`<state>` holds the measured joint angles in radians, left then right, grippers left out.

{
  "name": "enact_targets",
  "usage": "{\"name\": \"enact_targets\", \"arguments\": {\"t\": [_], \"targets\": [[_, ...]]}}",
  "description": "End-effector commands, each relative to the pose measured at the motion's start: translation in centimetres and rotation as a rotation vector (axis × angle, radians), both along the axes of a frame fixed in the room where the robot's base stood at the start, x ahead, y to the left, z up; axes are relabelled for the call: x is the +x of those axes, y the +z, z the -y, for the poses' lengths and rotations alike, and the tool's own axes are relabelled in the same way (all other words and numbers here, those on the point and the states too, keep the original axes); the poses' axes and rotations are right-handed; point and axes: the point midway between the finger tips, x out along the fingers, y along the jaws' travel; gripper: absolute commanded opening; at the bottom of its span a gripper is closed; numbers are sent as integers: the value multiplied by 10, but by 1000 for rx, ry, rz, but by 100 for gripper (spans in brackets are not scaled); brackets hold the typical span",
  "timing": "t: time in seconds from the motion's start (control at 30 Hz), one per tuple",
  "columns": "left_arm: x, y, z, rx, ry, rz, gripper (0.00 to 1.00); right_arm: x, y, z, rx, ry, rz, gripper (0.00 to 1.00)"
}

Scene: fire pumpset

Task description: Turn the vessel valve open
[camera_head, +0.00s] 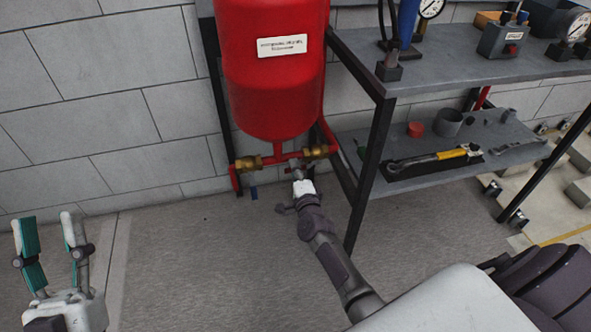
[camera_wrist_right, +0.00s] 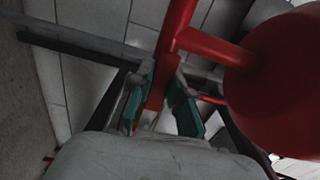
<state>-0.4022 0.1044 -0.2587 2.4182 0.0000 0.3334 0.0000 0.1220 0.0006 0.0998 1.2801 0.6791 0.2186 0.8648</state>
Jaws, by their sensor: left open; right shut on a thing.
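The red vessel (camera_head: 276,70) hangs by the wall, with red pipework and brass valve fittings below it. One brass fitting (camera_head: 248,163) is at the left, with a blue lever (camera_head: 253,191) below it; another (camera_head: 317,152) is at the right. My right gripper (camera_head: 297,176) is just below the pipework, between these fittings. In the right wrist view its teal pads (camera_wrist_right: 165,98) are closed around a red part (camera_wrist_right: 160,88), beside the vessel (camera_wrist_right: 285,75). I cannot tell whether that part is a handle or a pipe. My left gripper (camera_head: 46,240) is open and empty at lower left.
A grey shelf rack (camera_head: 470,74) stands right of the vessel, its dark leg close to my right arm. A yellow-handled wrench (camera_head: 430,158) lies on its lower shelf, and gauges stand on top. A block wall (camera_head: 100,100) is behind. The floor (camera_head: 200,260) between my arms is clear.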

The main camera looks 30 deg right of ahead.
Motion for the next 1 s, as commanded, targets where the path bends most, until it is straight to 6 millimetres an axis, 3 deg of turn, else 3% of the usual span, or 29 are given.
{"name": "enact_targets", "arguments": {"t": [0.6, 0.63, 0.8, 1.0], "targets": [[6, -6, 1, 14, 3, -47, 45, -1, 2, 0, 48, -1, 10, 0], [6, -6, 1, 14, 3, -47, 45, -1, 2, 0, 47, -1, 9, 19], [6, -6, 0, 14, 3, -47, 45, 0, 2, 0, 45, -1, 10, 45], [6, -6, 0, 14, 3, -46, 45, 0, 3, 0, 43, 0, 9, 45]]}}
